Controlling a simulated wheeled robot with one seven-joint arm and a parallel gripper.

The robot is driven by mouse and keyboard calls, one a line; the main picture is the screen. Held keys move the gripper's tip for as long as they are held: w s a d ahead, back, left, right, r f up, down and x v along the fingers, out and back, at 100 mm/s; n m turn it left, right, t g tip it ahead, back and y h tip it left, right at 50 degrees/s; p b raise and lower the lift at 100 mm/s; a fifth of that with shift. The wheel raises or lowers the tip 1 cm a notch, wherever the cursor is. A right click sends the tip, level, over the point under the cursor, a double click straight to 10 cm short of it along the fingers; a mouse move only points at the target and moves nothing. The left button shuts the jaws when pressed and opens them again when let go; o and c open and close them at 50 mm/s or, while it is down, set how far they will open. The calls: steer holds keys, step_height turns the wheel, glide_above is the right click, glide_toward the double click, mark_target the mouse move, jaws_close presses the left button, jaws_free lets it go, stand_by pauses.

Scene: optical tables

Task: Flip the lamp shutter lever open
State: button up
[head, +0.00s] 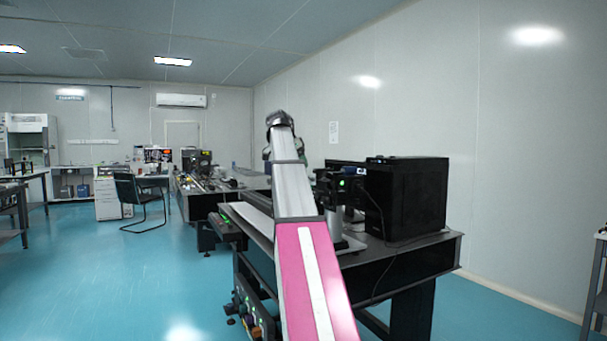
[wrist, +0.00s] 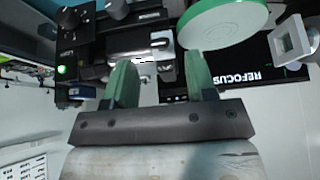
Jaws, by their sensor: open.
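My gripper (wrist: 160,82) shows in the wrist view with its two green fingers apart and nothing held between them. A dark instrument housing (wrist: 90,28) with a black knob, a lit green light and a small upside-down label is at the upper left of that view. A silver block (wrist: 142,42) on the instrument appears just beyond the fingertips; I cannot tell whether it is the shutter lever. No lever stands out clearly.
A pale green disc (wrist: 222,22) is close by the right finger. A dark panel reading REFOCUS (wrist: 245,80) and a white square frame (wrist: 291,40) lie to the right. In the head view a large black box (head: 405,200) stands on the dark table (head: 400,262).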

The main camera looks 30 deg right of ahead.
steer(key=v, duration=0.5)
steer(key=shift+a+r, duration=0.15)
steer(key=shift+r, duration=0.15)
